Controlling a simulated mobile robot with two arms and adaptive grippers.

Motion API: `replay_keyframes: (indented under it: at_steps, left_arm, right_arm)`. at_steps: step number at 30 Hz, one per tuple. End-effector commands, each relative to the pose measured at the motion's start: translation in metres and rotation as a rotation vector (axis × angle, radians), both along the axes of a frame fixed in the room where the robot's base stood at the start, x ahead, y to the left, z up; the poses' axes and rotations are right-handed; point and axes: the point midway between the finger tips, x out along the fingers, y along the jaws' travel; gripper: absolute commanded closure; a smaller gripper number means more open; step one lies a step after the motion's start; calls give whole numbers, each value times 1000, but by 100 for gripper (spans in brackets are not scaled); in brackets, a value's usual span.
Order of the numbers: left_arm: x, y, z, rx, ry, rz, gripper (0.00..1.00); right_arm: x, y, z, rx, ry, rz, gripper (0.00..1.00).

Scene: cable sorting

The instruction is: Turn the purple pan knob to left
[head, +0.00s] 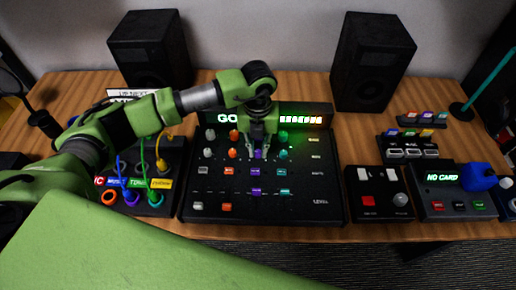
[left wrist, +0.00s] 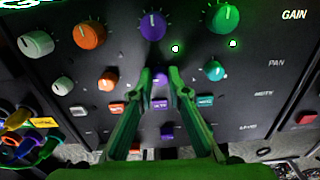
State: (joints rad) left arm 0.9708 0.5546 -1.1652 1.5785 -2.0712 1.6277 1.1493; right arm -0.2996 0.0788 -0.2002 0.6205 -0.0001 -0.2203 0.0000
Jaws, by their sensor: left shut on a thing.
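The dark mixer panel (head: 328,182) has columns of white, orange, purple and teal knobs with buttons below. The purple pan knob (left wrist: 161,79) sits in the second knob row, below the larger purple gain knob (left wrist: 153,27). My left gripper (left wrist: 160,74) reaches down over the panel, its two green fingers closed around the purple pan knob. In the head view, my left gripper (head: 258,152) largely covers the knob. The knob's pointer mark is too hidden to read. My right gripper is not in view.
Orange (left wrist: 107,80) and teal (left wrist: 214,71) pan knobs flank the fingers closely. A cable box (head: 150,205) with coloured plugs is left of the mixer. Small devices (head: 378,205) stand to the right. Two black speakers (head: 372,62) stand behind.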

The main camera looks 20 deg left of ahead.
Motion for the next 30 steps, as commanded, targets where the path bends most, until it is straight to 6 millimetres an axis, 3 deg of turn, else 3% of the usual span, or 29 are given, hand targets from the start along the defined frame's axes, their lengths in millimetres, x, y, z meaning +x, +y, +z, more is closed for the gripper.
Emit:
replay_keyframes:
  at_steps: [19,20,21,22,30]
  left_arm:
    - [2,0,2,-1,-5,53,100]
    - [2,0,2,-1,-5,53,82]
    - [2,0,2,-1,-5,53,71]
    - [2,0,2,-1,-5,53,67]
    - [1,0,1,0,-2,52,67]
  right_arm:
    - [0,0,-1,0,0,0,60]
    - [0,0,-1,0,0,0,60]
    - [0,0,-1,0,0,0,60]
    - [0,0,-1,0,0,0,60]
    - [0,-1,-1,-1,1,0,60]
